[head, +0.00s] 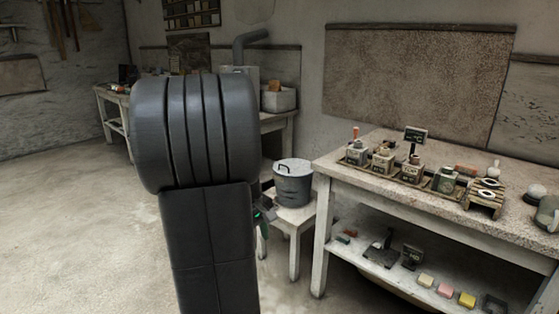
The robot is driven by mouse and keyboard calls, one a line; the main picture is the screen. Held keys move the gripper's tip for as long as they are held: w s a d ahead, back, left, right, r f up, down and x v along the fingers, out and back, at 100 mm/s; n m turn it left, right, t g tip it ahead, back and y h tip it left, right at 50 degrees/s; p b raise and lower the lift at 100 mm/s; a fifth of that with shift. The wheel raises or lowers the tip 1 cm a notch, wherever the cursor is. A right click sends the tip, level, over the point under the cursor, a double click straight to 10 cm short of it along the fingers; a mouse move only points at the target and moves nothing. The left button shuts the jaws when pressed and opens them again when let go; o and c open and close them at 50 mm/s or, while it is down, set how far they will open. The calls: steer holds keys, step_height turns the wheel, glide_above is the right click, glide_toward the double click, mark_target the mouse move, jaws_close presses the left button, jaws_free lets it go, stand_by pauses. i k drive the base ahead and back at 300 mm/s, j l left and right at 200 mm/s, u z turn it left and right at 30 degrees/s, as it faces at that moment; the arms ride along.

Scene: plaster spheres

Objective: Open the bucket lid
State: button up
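The dark grey bucket (292,188) stands upright on a small white stool, right of the picture's middle. Its paler lid (294,167) lies on top and looks shut, with a dark handle at its left side. My own large dark arm link fills the middle of the view. A small dark part with a green light (264,211) shows at its right edge, left of the bucket and apart from it; it seems to be part of my gripper. Most of it is hidden behind the link, and I cannot see its fingers.
The white stool (298,214) stands close to the left end of a long workbench (340,163). The bench holds several jars, a small display and a wooden rack (484,198). Its lower shelf holds coloured blocks. A back table stands by the wall. The floor at left is clear.

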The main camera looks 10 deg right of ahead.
mark_target(293, 168)
steer(key=i+l, duration=0.25)
steer(key=i, duration=0.25)
steer(key=i+l, duration=0.2)
steer(key=i, duration=0.25)
steer(key=i+l, duration=0.25)
steer(key=i, duration=0.25)
steer(key=i+l, duration=0.25)
steer(key=i, duration=0.25)
steer(key=i+l+u, duration=0.1)
steer(key=i, duration=0.4)
steer(key=l, duration=0.1)
